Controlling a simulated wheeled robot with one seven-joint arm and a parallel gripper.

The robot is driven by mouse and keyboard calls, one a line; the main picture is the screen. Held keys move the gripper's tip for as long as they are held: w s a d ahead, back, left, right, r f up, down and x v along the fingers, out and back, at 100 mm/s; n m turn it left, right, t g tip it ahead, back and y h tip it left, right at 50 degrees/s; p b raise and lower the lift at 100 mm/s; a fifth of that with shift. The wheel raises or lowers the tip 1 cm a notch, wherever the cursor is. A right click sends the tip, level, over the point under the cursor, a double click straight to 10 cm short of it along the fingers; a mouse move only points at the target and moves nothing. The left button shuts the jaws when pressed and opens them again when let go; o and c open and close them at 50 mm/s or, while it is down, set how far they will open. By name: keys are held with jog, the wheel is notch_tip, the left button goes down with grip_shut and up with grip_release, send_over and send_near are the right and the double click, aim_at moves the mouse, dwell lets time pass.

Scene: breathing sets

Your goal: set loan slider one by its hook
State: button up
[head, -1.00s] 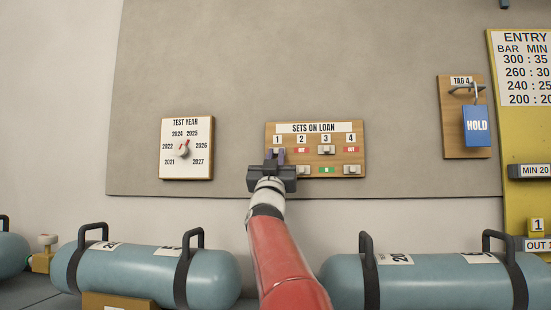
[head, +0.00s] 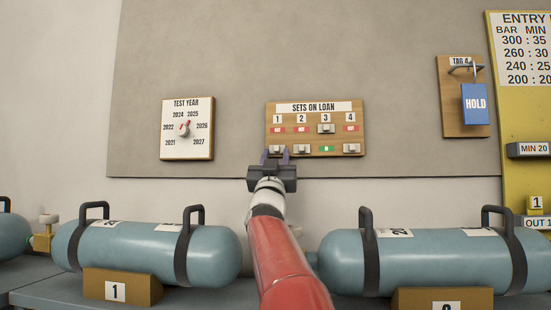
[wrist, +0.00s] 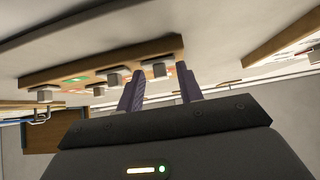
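The sets-on-loan board (head: 315,106) is on the grey wall panel. The loan slider one knob (head: 277,149) sits at the bottom of its slot, with a red label showing above it. My gripper (head: 275,154) is just below the board, its two dark fingers apart on either side of that knob. In the wrist view the fingers (wrist: 158,90) stand open, with the knob (wrist: 159,70) between and slightly beyond the tips, apparently not gripped. A blue HOLD tag (head: 476,104) hangs from a metal hook (head: 466,68) on the plaque labelled TAG 4.
Slider two's knob (head: 302,149) is close to the right of my fingers. Slider three's (head: 326,128) is up, with green below; slider four's (head: 351,149) is down. A test-year dial (head: 187,128) is left. Blue cylinders (head: 145,250) with black handles lie below.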

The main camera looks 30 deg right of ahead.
jog(key=b+v, duration=0.3)
jog(key=v, duration=0.5)
dwell(0.5)
